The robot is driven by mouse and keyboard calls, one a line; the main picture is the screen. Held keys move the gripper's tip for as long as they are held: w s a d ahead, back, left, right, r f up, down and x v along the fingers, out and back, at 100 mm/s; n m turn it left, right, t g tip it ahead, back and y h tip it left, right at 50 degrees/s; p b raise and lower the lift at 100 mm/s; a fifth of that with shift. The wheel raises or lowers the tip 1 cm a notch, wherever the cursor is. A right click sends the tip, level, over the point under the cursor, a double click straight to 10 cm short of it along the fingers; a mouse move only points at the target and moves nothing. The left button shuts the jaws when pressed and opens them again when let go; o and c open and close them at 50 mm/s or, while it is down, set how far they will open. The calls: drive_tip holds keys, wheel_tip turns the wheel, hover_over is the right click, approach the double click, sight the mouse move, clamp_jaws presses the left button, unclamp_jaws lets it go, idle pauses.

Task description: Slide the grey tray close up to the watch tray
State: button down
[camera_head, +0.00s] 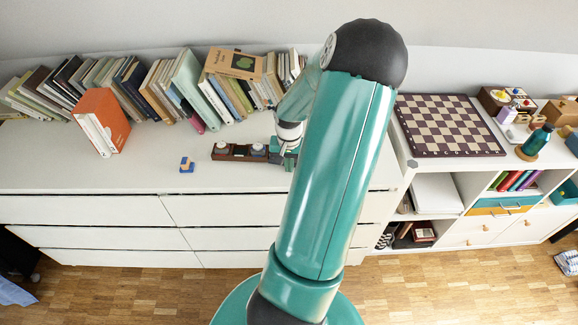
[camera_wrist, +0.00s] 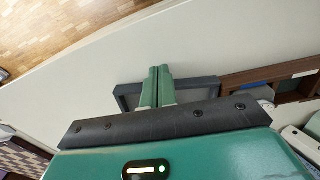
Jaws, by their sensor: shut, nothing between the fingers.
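The grey tray (camera_wrist: 208,83) is a shallow, dark-rimmed tray on the white top, in the wrist view. My gripper (camera_wrist: 159,71) is shut and empty, with its green fingers over the middle of the grey tray. I cannot tell if the fingertips touch its inside or its rim. The brown wooden watch tray (camera_wrist: 236,79) lies just right of the grey tray, with at most a small gap. In the head view the watch tray (camera_head: 235,157) holds round watches, and my gripper (camera_head: 288,158) is at its right end.
A small blue and yellow object (camera_head: 186,165) lies left of the watch tray. Books (camera_head: 190,85) line the wall, with an orange binder (camera_head: 101,120) at the left. A chessboard (camera_head: 447,125) is on the right-hand unit. The white top in front is clear.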

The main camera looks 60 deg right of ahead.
drive_tip(key=shift+d, duration=0.1)
drive_tip(key=shift+w+d, duration=0.4)
drive_tip(key=shift+d, duration=0.45)
drive_tip(key=shift+a, duration=0.1)
